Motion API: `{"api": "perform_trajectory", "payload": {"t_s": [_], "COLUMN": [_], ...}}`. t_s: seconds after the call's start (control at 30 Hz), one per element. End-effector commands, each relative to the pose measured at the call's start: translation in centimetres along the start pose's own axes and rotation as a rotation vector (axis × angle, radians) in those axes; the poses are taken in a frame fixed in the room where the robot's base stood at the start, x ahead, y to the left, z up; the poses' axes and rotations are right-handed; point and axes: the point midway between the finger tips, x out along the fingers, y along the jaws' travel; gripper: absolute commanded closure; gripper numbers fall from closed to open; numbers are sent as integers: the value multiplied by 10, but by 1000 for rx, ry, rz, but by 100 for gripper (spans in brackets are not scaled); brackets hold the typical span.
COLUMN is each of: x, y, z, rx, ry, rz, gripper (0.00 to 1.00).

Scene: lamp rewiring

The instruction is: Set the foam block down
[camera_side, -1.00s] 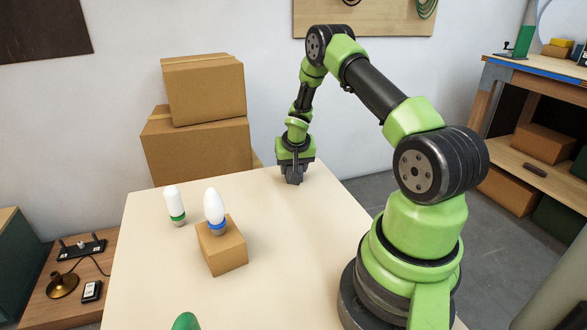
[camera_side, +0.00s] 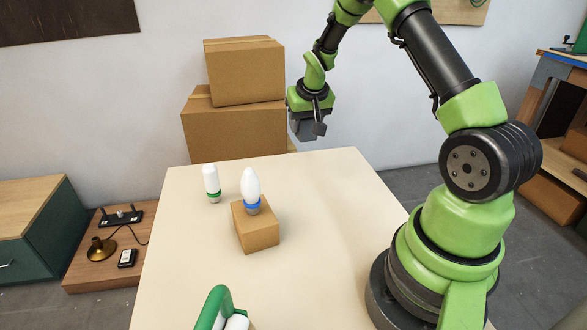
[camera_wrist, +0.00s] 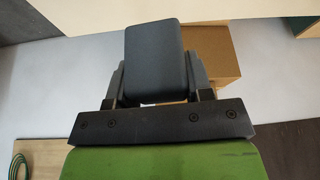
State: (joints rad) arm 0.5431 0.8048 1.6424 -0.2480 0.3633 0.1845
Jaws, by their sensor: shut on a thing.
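The foam block (camera_wrist: 158,55) is a dark grey block with rounded edges, filling the space between my jaws in the wrist view. My gripper (camera_wrist: 158,85) is shut on it, one finger on each side. In the side view my gripper (camera_side: 310,122) is held up in the air near the back edge of the table (camera_side: 330,210). The grey block (camera_side: 302,128) shows under the jaws, partly hidden by a finger, clear of the tabletop.
A white bulb with a green band (camera_side: 211,180) stands at the table's left. A blue-banded bulb (camera_side: 250,186) sits on a small cardboard box (camera_side: 257,233). A green curved thing (camera_side: 213,306) is at the front. Large boxes (camera_side: 240,133) stand behind.

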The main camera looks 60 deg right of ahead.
Motion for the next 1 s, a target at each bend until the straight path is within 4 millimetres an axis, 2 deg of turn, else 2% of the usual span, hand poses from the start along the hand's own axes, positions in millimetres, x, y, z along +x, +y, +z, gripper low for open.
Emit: {"api": "perform_trajectory", "payload": {"t_s": [0.03, 0.1, 0.2, 0.27, 0.5, 0.67, 0.9, 1.0], "x": [-2, -4, -6, -3, 36, 50, 82, 85], "y": [-21, -42, -64, -71, -74, -74, -73, -74], "z": [4, 9, 14, 18, 36, 42, 55, 56], "rx": [-67, -145, -224, -252, -269, -268, -268, -267], "ry": [-1, 0, 3, 1, 0, 2, 3, 4], "rz": [-28, -59, -91, -101, -106, -105, -105, -106], "gripper": [75, 75, 75, 75, 75, 75, 75, 75]}}
